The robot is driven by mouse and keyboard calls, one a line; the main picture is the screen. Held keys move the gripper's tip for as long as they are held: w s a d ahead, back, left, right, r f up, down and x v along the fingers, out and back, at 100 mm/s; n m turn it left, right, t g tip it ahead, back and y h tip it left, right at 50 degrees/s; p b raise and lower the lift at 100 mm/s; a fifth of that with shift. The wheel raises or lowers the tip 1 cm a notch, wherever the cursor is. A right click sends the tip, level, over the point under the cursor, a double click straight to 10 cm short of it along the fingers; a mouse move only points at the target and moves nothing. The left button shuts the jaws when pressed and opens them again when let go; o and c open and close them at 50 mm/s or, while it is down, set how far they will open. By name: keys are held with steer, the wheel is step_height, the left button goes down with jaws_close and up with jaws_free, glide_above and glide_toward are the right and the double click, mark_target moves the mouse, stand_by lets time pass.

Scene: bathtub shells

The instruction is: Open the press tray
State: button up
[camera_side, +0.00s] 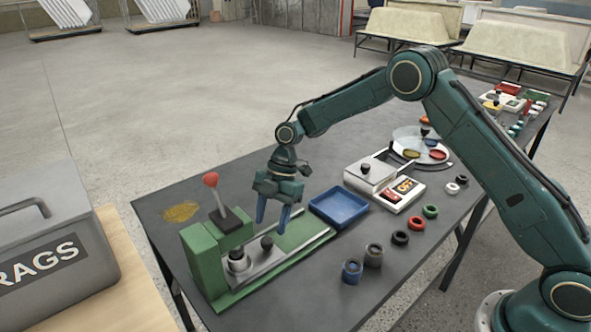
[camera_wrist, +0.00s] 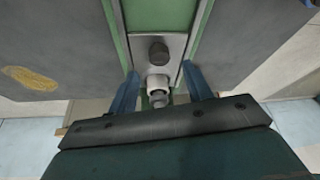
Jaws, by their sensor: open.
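The green press (camera_side: 203,257) stands at the near left of the dark table, with a red-knobbed lever (camera_side: 211,180) leaning up from it. The grey press tray (camera_side: 270,259) sits on the green base, close against the press body, and carries an upright black knob (camera_side: 267,243). The knob also shows in the wrist view (camera_wrist: 159,52). A silver ringed cylinder (camera_side: 238,259) stands beside the knob, on the press side. My gripper (camera_side: 273,226) is open and empty above the tray. Its blue fingertips (camera_wrist: 160,70) point down, apart from the knob as far as I can tell.
A blue bin (camera_side: 338,207) stands just right of the press base. Blue and grey rings (camera_side: 362,264) lie at the near edge. The table's left corner holds only a yellow patch (camera_side: 181,212).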

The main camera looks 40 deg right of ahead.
mark_target(267, 240)
steer(key=shift+x, duration=2.35)
steer(key=shift+d, duration=0.1)
jaws_close()
